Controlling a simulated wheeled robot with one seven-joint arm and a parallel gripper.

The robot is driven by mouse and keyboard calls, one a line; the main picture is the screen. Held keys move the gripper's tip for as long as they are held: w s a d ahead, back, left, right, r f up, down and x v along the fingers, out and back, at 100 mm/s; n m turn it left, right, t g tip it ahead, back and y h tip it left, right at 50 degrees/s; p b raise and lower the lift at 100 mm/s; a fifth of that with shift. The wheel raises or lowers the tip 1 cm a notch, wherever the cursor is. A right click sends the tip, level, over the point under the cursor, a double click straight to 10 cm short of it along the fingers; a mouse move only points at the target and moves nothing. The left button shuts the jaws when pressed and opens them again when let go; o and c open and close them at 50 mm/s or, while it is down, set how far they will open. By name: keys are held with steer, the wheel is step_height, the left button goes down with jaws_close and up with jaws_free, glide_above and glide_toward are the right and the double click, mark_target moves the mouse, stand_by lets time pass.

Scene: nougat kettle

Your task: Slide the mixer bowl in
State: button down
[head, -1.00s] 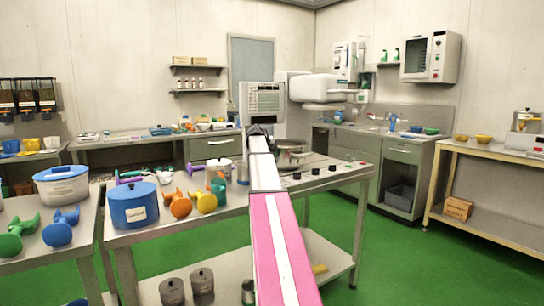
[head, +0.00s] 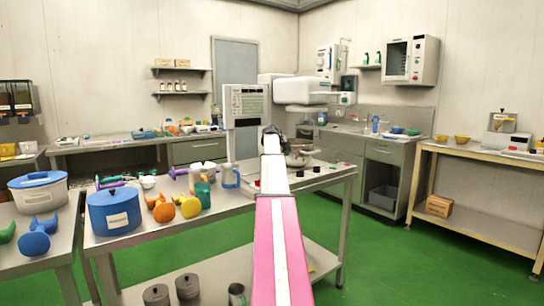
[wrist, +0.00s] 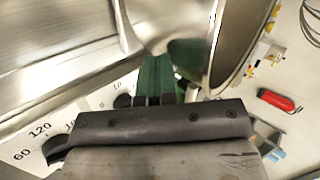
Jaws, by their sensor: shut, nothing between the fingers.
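The mixer bowl (head: 301,156) appears to be the round metal vessel on the middle bench, just right of my gripper (head: 272,134) in the head view. My arm hides part of it. In the wrist view a large metal bowl (wrist: 243,45) with a rounded rim fills the upper right, close beyond my gripper (wrist: 153,100). The fingers look shut and empty; I cannot tell whether they touch the bowl. A white machine head (head: 304,92), likely the mixer, shows behind and above the bowl.
The bench (head: 215,208) holds a blue pot (head: 113,211), orange and yellow tools and cups to the left of my arm. Dark knobs (head: 316,169) line its right front. A grey panel (head: 246,105) stands behind. A red object (wrist: 279,101) lies right in the wrist view.

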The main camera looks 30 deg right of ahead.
steer(key=d, duration=0.9)
steer(key=shift+w+d, duration=0.2)
steer(key=shift+w, duration=0.25)
steer(key=shift+d+r, duration=0.1)
steer(key=shift+s, duration=0.1)
